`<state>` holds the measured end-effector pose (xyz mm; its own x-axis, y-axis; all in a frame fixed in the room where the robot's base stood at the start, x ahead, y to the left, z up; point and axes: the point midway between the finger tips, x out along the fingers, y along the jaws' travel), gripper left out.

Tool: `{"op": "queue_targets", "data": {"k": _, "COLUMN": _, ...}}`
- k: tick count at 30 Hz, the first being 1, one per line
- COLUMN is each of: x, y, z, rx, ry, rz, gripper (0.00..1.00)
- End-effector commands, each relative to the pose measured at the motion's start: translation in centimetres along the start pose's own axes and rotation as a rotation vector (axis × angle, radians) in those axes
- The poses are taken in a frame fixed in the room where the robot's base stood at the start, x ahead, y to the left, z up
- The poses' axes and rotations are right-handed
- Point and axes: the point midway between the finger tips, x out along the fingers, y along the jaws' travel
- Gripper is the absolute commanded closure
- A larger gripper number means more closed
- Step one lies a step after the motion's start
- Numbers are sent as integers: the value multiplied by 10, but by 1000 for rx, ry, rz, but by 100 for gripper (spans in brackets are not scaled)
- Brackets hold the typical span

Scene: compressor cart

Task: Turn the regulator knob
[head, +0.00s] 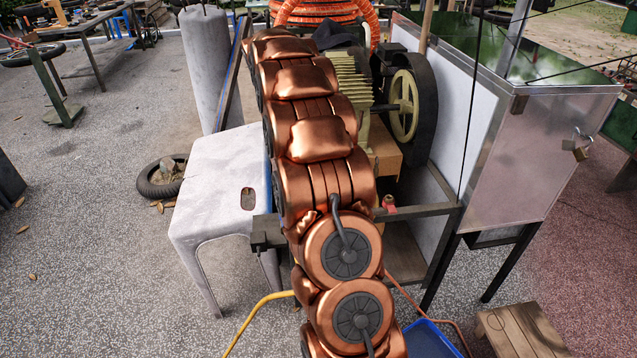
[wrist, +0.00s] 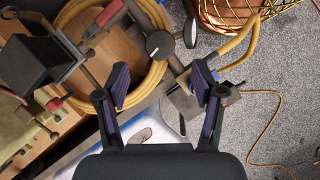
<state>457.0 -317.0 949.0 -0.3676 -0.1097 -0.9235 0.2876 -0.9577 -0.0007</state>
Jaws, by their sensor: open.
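The regulator knob (wrist: 159,45) shows in the wrist view as a round black knob with a white mark on its face. It sits on a metal pipe, with a small round gauge (wrist: 190,32) just to its right. My gripper (wrist: 161,82) is open and empty, its two dark fingers spread wide. In the picture the knob lies just above the gap between the fingertips, and I see no contact. How far away it is in depth I cannot tell. In the head view my copper-coloured arm covers the knob and my gripper.
A coiled yellow hose (wrist: 152,82) lies behind the knob. A red-handled valve (wrist: 105,15), a black box (wrist: 38,62) and a red knob (wrist: 54,104) are to its left. In the head view a white stool (head: 215,160) stands left, a flywheel (head: 405,105) and metal cabinet (head: 520,150) right.

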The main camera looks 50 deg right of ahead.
Motion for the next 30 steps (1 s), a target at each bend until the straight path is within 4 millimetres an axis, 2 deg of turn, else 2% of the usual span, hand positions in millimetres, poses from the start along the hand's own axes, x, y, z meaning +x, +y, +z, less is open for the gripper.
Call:
{"op": "queue_targets", "data": {"k": 3, "x": -16, "y": 0, "z": -1, "rx": -1, "ry": 3, "rz": 3, "gripper": 32}}
{"op": "queue_targets", "data": {"k": 10, "x": -35, "y": 0, "z": -1, "rx": 0, "ry": 3, "rz": 3, "gripper": 32}}
{"op": "queue_targets", "data": {"k": 30, "x": -40, "y": 0, "z": 0, "rx": -1, "ry": 0, "rz": 0, "gripper": 32}}
